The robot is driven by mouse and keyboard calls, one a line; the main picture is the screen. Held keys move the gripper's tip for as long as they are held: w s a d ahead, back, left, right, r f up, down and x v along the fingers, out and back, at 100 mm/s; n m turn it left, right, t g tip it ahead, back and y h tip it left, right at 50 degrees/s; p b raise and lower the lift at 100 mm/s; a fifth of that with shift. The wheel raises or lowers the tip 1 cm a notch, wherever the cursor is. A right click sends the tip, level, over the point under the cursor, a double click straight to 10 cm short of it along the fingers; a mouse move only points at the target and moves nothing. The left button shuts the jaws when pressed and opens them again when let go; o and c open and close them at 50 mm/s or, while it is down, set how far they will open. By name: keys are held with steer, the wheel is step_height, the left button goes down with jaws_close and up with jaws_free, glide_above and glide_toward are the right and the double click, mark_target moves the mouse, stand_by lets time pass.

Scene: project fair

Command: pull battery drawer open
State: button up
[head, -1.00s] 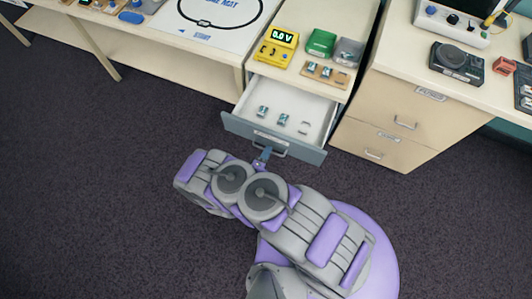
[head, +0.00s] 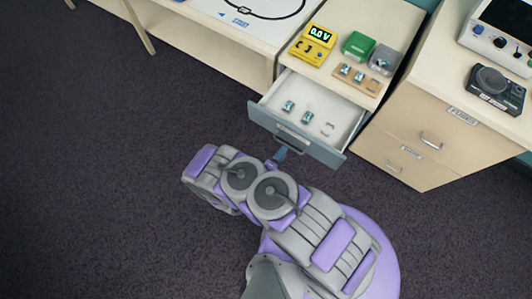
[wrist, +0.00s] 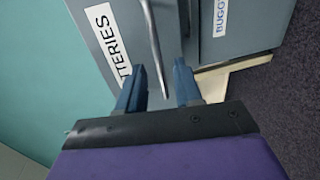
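The battery drawer (head: 322,153) stands pulled out from the cabinet, with a grey-blue front and a pale interior. A few small cells (head: 307,117) lie inside it. In the wrist view its front carries a partly covered label (wrist: 107,38) ending in "TERIES". The drawer's bar handle (wrist: 154,45) also shows in the head view (head: 291,142). My gripper (wrist: 160,75) is open, its two blue fingers apart with the handle's end showing between them and gaps on both sides. In the head view my gripper (head: 278,156) is just in front of the handle; contact cannot be told.
A yellow meter (head: 313,43), a green box (head: 358,45) and a small cell board (head: 358,78) sit on the cabinet top. A wooden drawer unit labelled "FUSES" (head: 430,139) stands close on the right. Dark carpet (head: 90,160) is clear at left.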

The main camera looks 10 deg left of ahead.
steer(key=p+v, duration=0.3)
steer(key=v, duration=1)
steer(key=shift+s, duration=0.35)
steer(key=shift+a, duration=0.15)
